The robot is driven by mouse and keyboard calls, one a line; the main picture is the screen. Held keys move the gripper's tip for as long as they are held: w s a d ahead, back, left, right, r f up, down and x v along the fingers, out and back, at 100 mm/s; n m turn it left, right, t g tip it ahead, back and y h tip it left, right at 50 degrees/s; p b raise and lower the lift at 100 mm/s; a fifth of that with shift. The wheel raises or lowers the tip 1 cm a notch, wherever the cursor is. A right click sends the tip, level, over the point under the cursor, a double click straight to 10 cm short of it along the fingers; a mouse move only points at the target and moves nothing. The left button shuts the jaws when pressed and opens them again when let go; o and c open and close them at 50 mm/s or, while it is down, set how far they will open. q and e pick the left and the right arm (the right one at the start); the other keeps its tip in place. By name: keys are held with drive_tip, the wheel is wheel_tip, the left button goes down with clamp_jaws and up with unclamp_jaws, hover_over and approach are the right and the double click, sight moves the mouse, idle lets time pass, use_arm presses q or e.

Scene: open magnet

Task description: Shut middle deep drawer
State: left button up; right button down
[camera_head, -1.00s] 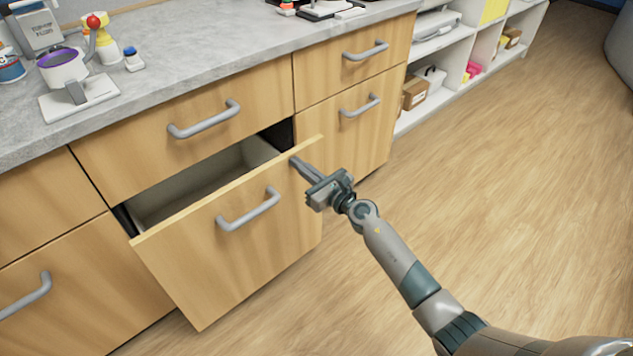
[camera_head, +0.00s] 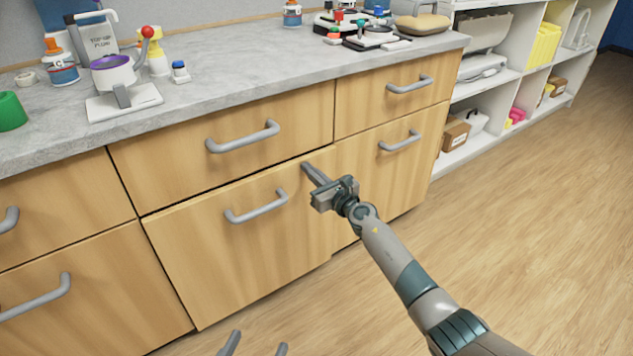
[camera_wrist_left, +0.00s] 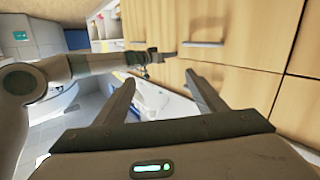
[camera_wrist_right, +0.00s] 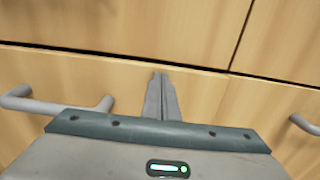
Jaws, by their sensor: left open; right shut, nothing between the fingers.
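The middle deep drawer (camera_head: 225,260) has a wooden front and a grey bar handle (camera_head: 256,208). Its front sits nearly flush with the cabinet; a thin strip of its top edge shows, and the inside is hidden. My right gripper (camera_head: 308,170) is shut and empty, its fingertips at the drawer front's upper right, right of the handle. In the right wrist view its closed fingers (camera_wrist_right: 160,90) point at the wooden front; contact is hard to tell. My left gripper (camera_head: 256,347) is open and empty, low in front of the drawer; its spread fingers show in the left wrist view (camera_wrist_left: 160,88).
A shallow drawer (camera_head: 170,155) is shut above, with other shut drawers on both sides. The grey counter (camera_head: 220,95) holds bottles, a cup on a stand and other items. White shelves (camera_head: 480,120) stand at the right. The wooden floor (camera_head: 520,220) is clear.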

use_arm(q)
drive_tip(key=r+t, duration=0.1)
drive_tip(key=s+r+t, duration=0.1)
drive_tip(key=r, duration=0.1)
drive_tip(key=d+r+t+h+b, duration=0.1)
drive_tip(key=r, duration=0.1)
drive_tip(key=shift+s+r, duration=0.15)
drive_tip(key=shift+r, duration=0.1)
use_arm(e)
drive_tip(key=shift+w+a+r, duration=0.2)
drive_tip(key=shift+w+a, duration=0.05)
drive_tip(key=shift+w, duration=0.25)
drive_tip(key=shift+w+a+r, duration=0.15)
drive_tip(key=shift+w+a, duration=0.05)
drive_tip(key=shift+w, duration=0.25)
drive_tip(key=shift+r, duration=0.1)
use_arm(q)
drive_tip(key=shift+a, duration=0.1)
